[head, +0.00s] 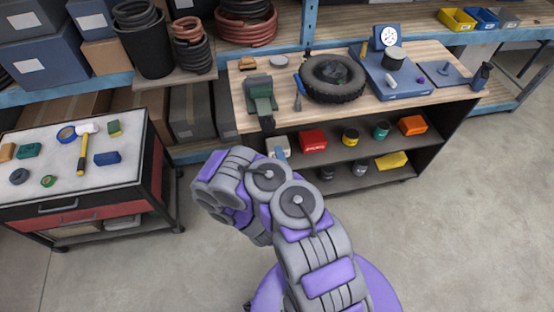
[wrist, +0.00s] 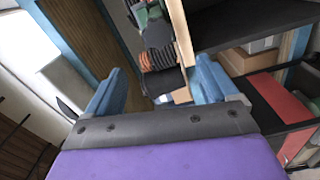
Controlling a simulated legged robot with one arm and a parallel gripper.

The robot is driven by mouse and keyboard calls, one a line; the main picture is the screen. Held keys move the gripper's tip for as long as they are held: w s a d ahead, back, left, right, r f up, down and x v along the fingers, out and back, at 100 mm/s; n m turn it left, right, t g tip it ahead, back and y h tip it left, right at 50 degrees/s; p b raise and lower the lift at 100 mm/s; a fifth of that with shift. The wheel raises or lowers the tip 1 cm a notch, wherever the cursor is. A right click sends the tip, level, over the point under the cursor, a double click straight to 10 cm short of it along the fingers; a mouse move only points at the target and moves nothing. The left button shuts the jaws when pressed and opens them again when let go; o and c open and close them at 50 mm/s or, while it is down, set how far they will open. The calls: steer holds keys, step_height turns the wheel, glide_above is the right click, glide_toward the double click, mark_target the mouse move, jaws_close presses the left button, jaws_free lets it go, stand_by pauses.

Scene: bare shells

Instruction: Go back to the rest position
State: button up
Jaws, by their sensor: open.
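My gripper (wrist: 160,88) shows in the wrist view with its two blue fingers spread apart. It is open, and nothing is held between the fingers. Beyond the gap, an orange-and-black stack of coils (wrist: 160,58) shows in the background. In the head view my grey and purple arm is folded in front of the workbench (head: 440,103), over the floor. The fingers are mostly hidden there behind the arm.
The workbench carries a tire (head: 333,92), a green vise (head: 260,98) and a blue scale (head: 388,78). A tool cart (head: 150,165) with a hammer (head: 83,150) stands at left. Floor (head: 470,220) at right is clear.

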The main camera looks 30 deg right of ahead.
steer(key=shift+s, duration=0.2)
stand_by(0.5)
steer(key=w+d+m+g+h+b, duration=0.2)
steer(key=d+m+g+h, duration=0.2)
steer(key=d+m+g, duration=0.4)
steer(key=s+a+r+m+g+y+b, duration=0.2)
steer(key=s+a+r+m+g+y, duration=0.15)
steer(key=s+a+r, duration=0.5)
steer(key=s+a+r+m+g+y+b, duration=0.3)
steer(key=s+a+g+y, duration=0.15)
steer(key=a, duration=0.65)
steer(key=s+a+r+g, duration=0.1)
steer(key=s+r, duration=0.2)
steer(key=s, duration=0.4)
steer(key=s+r+n+g+b, duration=0.1)
steer(key=s+r, duration=0.2)
steer(key=s, duration=0.4)
steer(key=s+a+r+g+y+b, duration=0.1)
steer(key=s+r, duration=0.2)
steer(key=s, duration=0.4)
steer(key=shift+s+a+n, duration=0.35)
